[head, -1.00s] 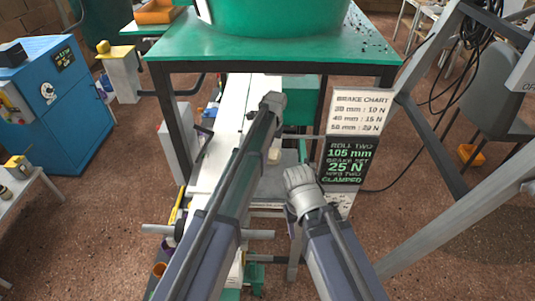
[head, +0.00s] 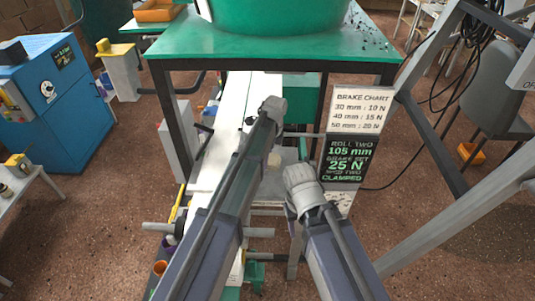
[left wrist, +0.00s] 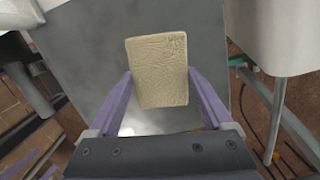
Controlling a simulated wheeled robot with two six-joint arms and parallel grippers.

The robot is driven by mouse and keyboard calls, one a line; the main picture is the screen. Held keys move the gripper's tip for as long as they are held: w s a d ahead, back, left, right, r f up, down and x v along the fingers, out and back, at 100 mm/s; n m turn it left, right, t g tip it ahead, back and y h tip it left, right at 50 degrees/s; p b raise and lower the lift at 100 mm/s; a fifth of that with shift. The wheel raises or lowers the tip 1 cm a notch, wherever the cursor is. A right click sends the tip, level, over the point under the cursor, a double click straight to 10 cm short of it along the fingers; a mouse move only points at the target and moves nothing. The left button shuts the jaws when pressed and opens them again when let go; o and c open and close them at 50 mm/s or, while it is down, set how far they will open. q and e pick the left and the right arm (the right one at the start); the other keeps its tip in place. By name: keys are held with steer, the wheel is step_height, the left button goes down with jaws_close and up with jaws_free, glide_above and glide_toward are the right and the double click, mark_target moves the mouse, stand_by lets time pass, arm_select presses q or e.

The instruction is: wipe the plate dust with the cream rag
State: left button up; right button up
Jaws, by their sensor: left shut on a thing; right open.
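The cream rag (left wrist: 157,85) is a small, creased rectangular pad between the purple fingers of my left gripper (left wrist: 160,75), which is shut on it. It lies over the smooth grey plate (left wrist: 80,50) in the left wrist view; I cannot tell whether it touches the plate. In the head view the rag (head: 274,160) shows as a small cream patch between my arms, and most of the plate is hidden behind them. A pale bright spot shows on the plate below the rag; I cannot tell whether it is dust or glare. My right gripper (head: 300,180) is open at the plate's right side, its fingers mostly hidden.
A brake chart sign (head: 360,108) and a dark sign (head: 346,158) stand just right of the arms. A green table (head: 180,45) with a big green tub (head: 275,15) stands behind. A white paper strip (head: 230,110) runs back under it. A blue cabinet (head: 50,110) stands left.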

arm_select(q)
steer(key=shift+s, duration=0.2)
steer(key=shift+s+d, duration=0.1)
steer(key=shift+s, duration=1.75)
steer(key=shift+s+d+f, duration=0.1)
steer(key=shift+s, duration=2)
step_height(320, 180, up, 6)
steer(key=p, duration=0.6)
steer(key=shift+w, duration=0.15)
